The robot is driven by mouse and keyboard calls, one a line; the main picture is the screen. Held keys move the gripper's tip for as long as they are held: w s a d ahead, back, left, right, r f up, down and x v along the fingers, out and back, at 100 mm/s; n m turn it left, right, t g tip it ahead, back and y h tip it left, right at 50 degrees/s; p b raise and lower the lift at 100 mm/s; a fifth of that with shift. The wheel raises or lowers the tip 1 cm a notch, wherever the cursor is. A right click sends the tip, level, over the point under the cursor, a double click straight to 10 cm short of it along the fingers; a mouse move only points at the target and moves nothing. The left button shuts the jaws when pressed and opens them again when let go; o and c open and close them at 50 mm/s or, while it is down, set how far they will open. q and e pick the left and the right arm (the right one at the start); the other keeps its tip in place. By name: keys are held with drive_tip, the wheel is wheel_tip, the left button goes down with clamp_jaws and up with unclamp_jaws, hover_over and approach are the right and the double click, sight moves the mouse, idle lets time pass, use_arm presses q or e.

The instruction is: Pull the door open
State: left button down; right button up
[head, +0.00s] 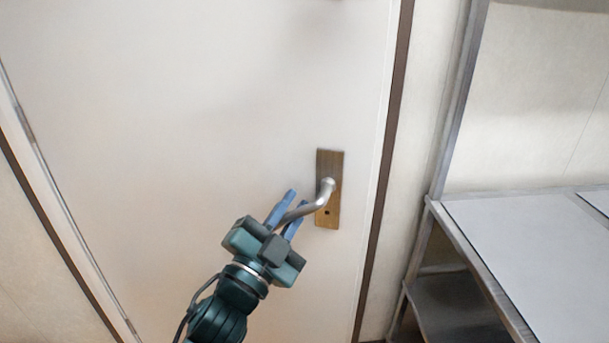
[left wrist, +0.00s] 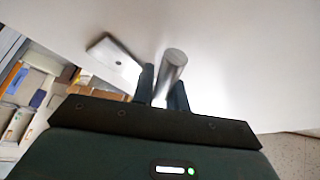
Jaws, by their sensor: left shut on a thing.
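A white door (head: 190,110) fills most of the head view. Its silver lever handle (head: 322,196) sits on a brown plate (head: 329,162) near the door's right edge, and the lever slants down to the left. My left gripper (head: 288,211) has its blue fingers on either side of the lever's free end and is shut on it. In the left wrist view the round end of the handle (left wrist: 174,60) stands between the two fingers (left wrist: 162,88). I cannot tell whether the door stands slightly ajar. My right gripper is in neither view.
A brown door frame (head: 385,170) runs along the door's right side. A metal-framed table (head: 500,235) with a lower shelf stands to the right. In the left wrist view, cluttered shelves (left wrist: 40,95) show at the left.

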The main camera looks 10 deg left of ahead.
use_arm(q)
drive_tip(key=shift+m+g+h, duration=0.4)
drive_tip(key=shift+h, duration=0.4)
drive_tip(key=s, duration=0.2)
drive_tip(key=s+a, duration=0.1)
drive_tip(key=s, duration=0.2)
drive_tip(key=shift+s+a+r, duration=0.1)
drive_tip(key=shift+s+a, duration=0.25)
drive_tip(key=shift+a, duration=0.05)
drive_tip(key=c, duration=1.4)
unclamp_jaws()
drive_tip(key=shift+s, duration=0.1)
drive_tip(key=b+v, duration=0.2)
drive_tip(key=v, duration=1.1)
drive_tip(key=shift+b, duration=0.3)
drive_tip(key=shift+a, duration=0.1)
